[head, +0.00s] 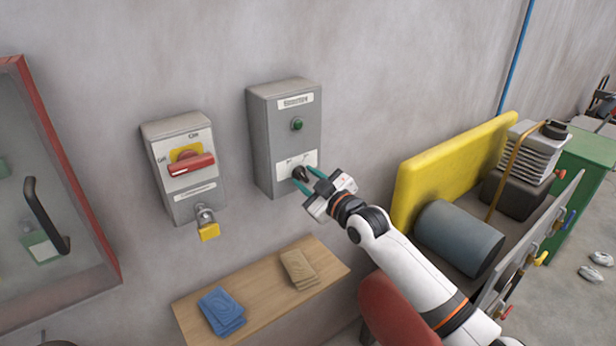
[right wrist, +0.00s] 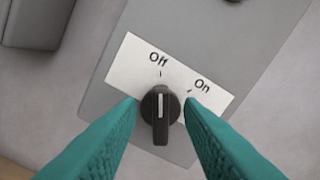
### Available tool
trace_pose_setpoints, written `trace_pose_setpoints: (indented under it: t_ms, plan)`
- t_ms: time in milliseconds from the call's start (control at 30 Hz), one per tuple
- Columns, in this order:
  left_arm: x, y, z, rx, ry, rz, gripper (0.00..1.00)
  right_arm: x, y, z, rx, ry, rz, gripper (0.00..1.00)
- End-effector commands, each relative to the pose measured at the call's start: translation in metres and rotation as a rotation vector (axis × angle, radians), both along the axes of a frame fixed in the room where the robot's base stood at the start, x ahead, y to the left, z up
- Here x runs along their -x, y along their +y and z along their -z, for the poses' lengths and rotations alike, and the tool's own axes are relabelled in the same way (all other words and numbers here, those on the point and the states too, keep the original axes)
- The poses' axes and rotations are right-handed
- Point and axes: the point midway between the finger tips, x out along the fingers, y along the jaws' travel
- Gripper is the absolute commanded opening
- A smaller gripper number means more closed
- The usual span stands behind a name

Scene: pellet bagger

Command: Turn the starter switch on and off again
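The starter switch is a black rotary knob (head: 299,173) low on the grey box (head: 262,150) on the wall. In the right wrist view the knob (right wrist: 160,110) has a white pointer line under the "Off" mark on a white plate (right wrist: 125,68); "On" is to the right. My right gripper (head: 303,178) is at the knob. Its teal fingers (right wrist: 161,104) stand on either side of the knob, with a narrow gap seeming to show at each side, so it looks open. My left gripper is not in view.
A green button (head: 297,124) sits higher on the same box. Left of it is a box with a red handle (head: 191,165) and a yellow padlock (head: 208,231). A wooden shelf (head: 255,305) with blue and tan packets is below. Yellow-panelled machinery (head: 450,165) stands right.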

Motion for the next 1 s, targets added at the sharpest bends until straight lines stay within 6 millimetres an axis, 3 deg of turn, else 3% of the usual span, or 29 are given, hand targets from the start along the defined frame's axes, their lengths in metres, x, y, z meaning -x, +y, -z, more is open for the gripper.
trace_pose_setpoints:
  t_ms: [333, 533, 1000]
  plan:
    - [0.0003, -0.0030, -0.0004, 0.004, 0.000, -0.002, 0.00, -0.0021, 0.0015, 0.0004, 0.001, -0.001, 0.000, 0.32]
    - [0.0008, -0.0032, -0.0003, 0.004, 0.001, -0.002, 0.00, -0.0021, 0.0014, 0.0004, 0.000, 0.000, 0.000, 0.00]
    - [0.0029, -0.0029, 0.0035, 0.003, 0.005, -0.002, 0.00, -0.0023, 0.0010, 0.0007, -0.067, 0.048, 0.001, 0.00]
